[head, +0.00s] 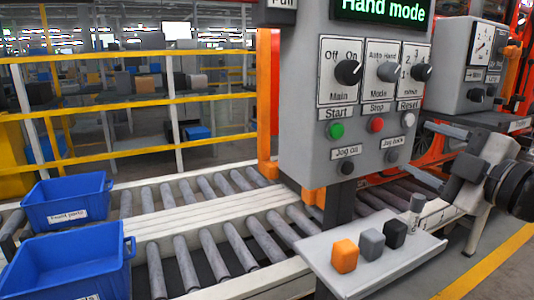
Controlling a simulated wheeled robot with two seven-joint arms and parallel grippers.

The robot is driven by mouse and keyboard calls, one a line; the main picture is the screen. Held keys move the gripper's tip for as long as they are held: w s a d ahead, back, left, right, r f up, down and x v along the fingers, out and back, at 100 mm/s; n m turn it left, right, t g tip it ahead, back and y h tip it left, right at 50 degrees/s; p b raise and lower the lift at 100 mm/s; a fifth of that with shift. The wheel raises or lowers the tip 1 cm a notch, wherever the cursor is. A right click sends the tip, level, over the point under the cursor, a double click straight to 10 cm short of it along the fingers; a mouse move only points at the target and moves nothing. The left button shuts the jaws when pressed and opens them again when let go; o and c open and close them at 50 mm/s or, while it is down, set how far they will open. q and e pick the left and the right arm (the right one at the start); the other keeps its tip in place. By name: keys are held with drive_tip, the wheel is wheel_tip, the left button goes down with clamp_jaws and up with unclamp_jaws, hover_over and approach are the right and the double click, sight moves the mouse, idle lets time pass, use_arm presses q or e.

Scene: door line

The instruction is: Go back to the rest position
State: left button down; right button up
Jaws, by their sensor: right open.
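My right gripper (430,154) comes in from the right edge. Its two fingers point left and stand apart, with nothing between them. In the picture it is just right of the grey control panel (305,95) and above the small light shelf (335,250). I cannot tell how far it is from the panel. My left gripper is not in view.
The panel display (385,8) reads "Hand mode". The shelf carries an orange block (345,256), a grey block (371,244), a black block (395,234) and a grey cylinder (415,213). Two blue crates (68,200) stand left by roller conveyors (205,250). A yellow railing (130,101) runs behind.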

drive_tip(key=s+a+f+m+g+h, duration=0.15)
drive_tip(key=f+m, duration=0.25)
drive_tip(key=f, duration=0.5)
drive_tip(key=s+a+f+m+g+h, duration=0.1)
drive_tip(key=s+f+m+g+h, duration=0.15)
drive_tip(key=f, duration=0.65)
drive_tip(key=s+a+f+m+g+h, duration=0.1)
drive_tip(key=s+a+f+m+h, duration=0.15)
drive_tip(key=f+m, duration=0.45)
drive_tip(key=s+a+f+m+g, duration=0.15)
drive_tip(key=s+f+g, duration=0.25)
drive_tip(key=s+f, duration=0.4)
drive_tip(key=s+a+f+m+g, duration=0.1)
drive_tip(key=s+a+f+g, duration=0.2)
drive_tip(key=s+f+g, duration=0.55)
use_arm(q)
drive_tip(key=b, duration=0.2)
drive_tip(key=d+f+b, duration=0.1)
drive_tip(key=b, duration=0.1)
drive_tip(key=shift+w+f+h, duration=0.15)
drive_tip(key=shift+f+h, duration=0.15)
use_arm(e)
drive_tip(key=w+a+f+t+y, duration=0.3)
drive_tip(key=w+a+f+t, duration=0.1)
drive_tip(key=t, duration=0.7)
drive_tip(key=shift+w+a+f+n+y, duration=0.15)
drive_tip(key=shift+a+f+n+y, duration=0.2)
drive_tip(key=shift+a+f, duration=0.55)
